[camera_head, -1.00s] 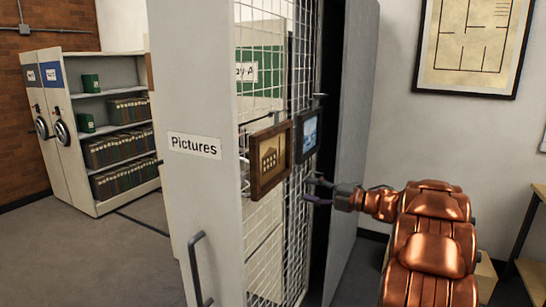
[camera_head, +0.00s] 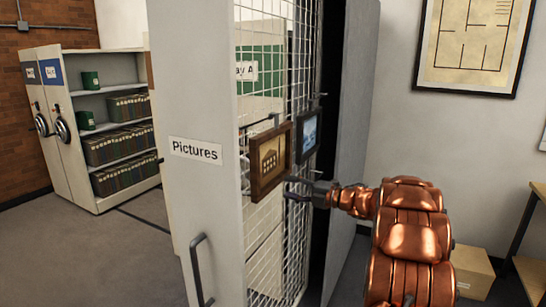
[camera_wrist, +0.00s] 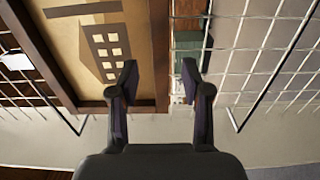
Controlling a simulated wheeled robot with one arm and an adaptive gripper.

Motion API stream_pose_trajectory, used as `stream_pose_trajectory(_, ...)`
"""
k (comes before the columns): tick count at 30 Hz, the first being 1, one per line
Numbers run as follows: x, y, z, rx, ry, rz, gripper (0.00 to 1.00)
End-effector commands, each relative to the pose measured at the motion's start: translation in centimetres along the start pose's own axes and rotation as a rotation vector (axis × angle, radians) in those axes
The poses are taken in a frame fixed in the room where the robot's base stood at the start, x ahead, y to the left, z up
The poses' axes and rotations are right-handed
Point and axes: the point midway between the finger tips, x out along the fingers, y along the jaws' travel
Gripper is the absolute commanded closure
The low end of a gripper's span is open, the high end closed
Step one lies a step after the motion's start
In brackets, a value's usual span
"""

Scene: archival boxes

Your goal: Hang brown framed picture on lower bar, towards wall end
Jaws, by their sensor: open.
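The brown framed picture (camera_head: 284,165), with a tan building image, is upright at the wire mesh (camera_head: 264,105) of the pull-out rack, by a thin dark bar (camera_head: 260,124). My gripper (camera_head: 290,188) is open at the picture's lower right edge. In the wrist view, the brown frame (camera_wrist: 140,50) fills the upper left, and its side piece shows between my open fingers (camera_wrist: 163,75). I cannot tell whether they touch it. A lower bar is not clearly seen.
A blue picture in a dark frame (camera_head: 309,133) is close behind, to the right. The rack's "Pictures" end panel (camera_head: 190,120) stands to the left, and a grey panel (camera_head: 354,120) to the right. A carton (camera_head: 472,272) is on the floor at right.

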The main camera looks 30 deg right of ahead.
Motion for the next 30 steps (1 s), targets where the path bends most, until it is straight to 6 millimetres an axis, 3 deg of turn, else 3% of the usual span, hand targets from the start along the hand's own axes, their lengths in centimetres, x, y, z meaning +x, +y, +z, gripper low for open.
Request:
stream_pose_trajectory(15,3.7,-0.1,0.0,0.002,0.0,-0.002,0.52)
stream_pose_trajectory(29,4.1,-0.1,0.0,0.001,-0.001,-0.001,0.52)
stream_pose_trajectory(30,4.1,-0.1,0.0,0.001,-0.001,-0.001,0.56)
